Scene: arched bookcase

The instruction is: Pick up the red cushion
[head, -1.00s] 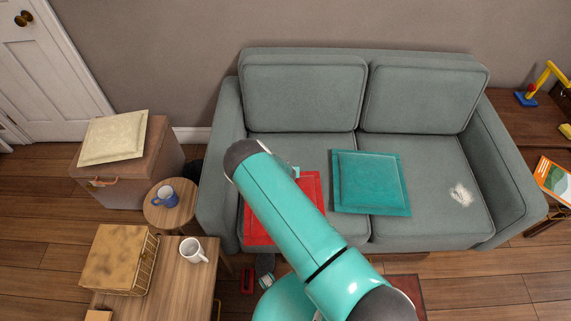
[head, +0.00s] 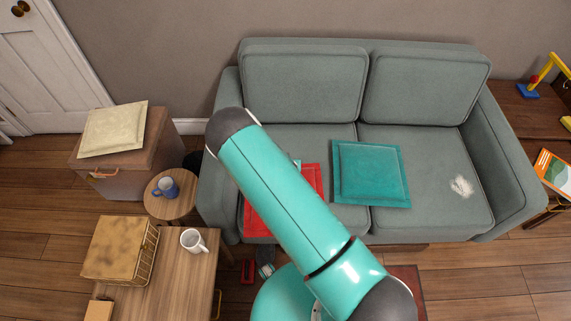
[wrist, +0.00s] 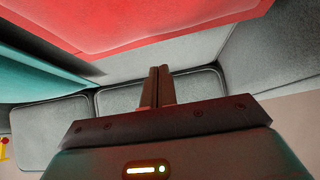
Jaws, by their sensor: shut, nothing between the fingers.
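The red cushion (head: 258,222) lies on the left seat of the grey sofa (head: 430,150). My arm hides its middle in the head view. In the wrist view the red cushion (wrist: 150,22) fills the top, beyond my gripper (wrist: 160,72). The two fingers are pressed together with nothing between them. In the wrist view they appear just below the cushion's edge; I cannot tell whether they touch it. In the head view my gripper is mostly hidden behind my arm.
A teal cushion (head: 370,173) lies right of the red one. To the left stand a small round table (head: 160,208) with a blue mug (head: 168,188), and a wooden table (head: 185,275) with a white mug (head: 194,240) and a basket (head: 120,250). A cream cushion (head: 113,130) lies on a box.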

